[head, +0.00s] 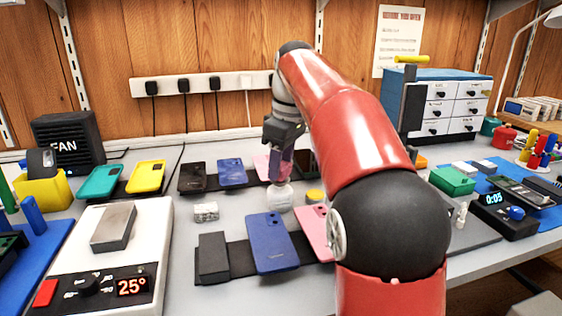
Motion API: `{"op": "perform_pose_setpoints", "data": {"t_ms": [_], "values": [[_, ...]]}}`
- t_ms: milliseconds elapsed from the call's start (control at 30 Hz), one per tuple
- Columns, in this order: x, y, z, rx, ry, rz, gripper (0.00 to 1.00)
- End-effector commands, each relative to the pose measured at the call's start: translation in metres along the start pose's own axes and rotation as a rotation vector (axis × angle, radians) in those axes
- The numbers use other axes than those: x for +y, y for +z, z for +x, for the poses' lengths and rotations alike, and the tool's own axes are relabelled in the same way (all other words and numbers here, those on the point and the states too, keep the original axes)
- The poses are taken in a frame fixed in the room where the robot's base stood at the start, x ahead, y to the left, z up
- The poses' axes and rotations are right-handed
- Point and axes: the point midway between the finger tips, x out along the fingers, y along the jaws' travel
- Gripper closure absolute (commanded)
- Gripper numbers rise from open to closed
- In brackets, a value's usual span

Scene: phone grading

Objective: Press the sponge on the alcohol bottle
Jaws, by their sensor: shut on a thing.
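My gripper (280,152) points down over the middle of the bench, its fingers shut on a small purplish block (274,165), which looks like the sponge. The fingers hide much of it. A squat, whitish, translucent bottle (279,197), which looks like the alcohol bottle, stands upright directly below the gripper. The held block is just above the bottle's top; I cannot tell whether they touch.
A blue phone (271,242) and a pink phone (314,228) lie on a black strip in front of the bottle. A yellow round pot (315,197) is right of it, a small whitish block (206,212) left. A hot plate (100,250) fills the front left.

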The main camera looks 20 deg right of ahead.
Motion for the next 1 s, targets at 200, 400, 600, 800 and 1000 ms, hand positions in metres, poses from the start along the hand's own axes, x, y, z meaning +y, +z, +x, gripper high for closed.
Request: {"op": "perform_pose_setpoints", "data": {"t_ms": [200,400,600,800,1000], "values": [[0.000,0.001,0.003,0.000,0.000,0.000,0.74],[0.000,0.001,0.005,0.000,0.000,0.000,0.74],[0.000,0.001,0.008,0.000,0.000,0.000,0.74],[0.000,0.002,0.010,0.000,0.000,0.000,0.74],[0.000,0.002,0.013,0.000,0.000,0.000,0.74]]}}
